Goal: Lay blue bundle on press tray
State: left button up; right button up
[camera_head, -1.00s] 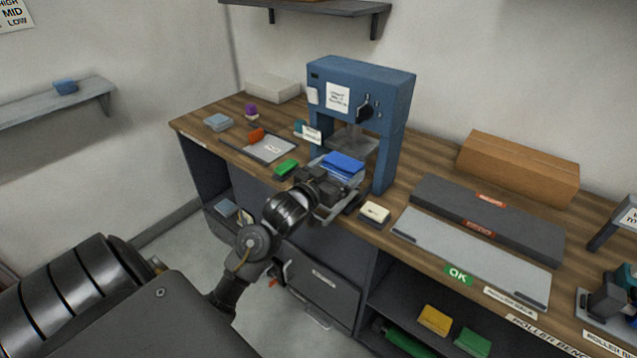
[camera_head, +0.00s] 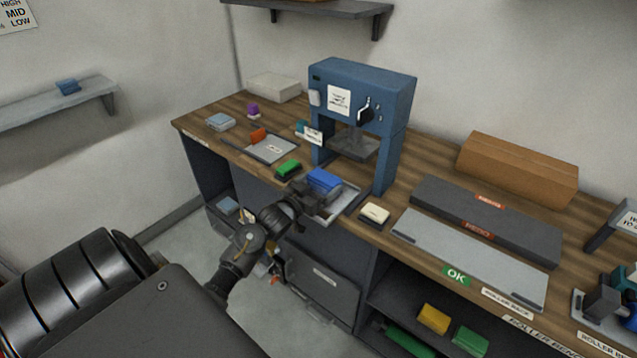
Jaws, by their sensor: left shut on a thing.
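The blue bundle (camera_head: 324,179) is at the front of the blue press, over the left part of the press tray. The press tray (camera_head: 347,200) is a pale metal plate that sticks out in front of the press (camera_head: 362,92). My left gripper (camera_head: 311,196) reaches in from the lower left and is shut on the blue bundle at its near side. I cannot tell whether the bundle's underside touches the tray. My right gripper is not in view.
A green block (camera_head: 288,169) lies left of the tray, and a cream block (camera_head: 375,213) lies to its right. A grey plate with an orange item (camera_head: 258,135) is farther left. A long grey plate (camera_head: 470,255) lies to the right.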

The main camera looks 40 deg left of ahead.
pick_arm(q)
jog(key=shift+f, duration=0.15)
jog(key=shift+f, duration=0.15)
jog(key=o, duration=0.8)
jog(key=shift+c, duration=0.2)
jog(key=shift+s+r, duration=0.15)
jog(key=shift+r, duration=0.05)
jog(key=s+b, duration=0.2)
jog(key=s, duration=0.9)
jog(key=shift+s+d, duration=0.2)
jog(key=shift+s, duration=0.2)
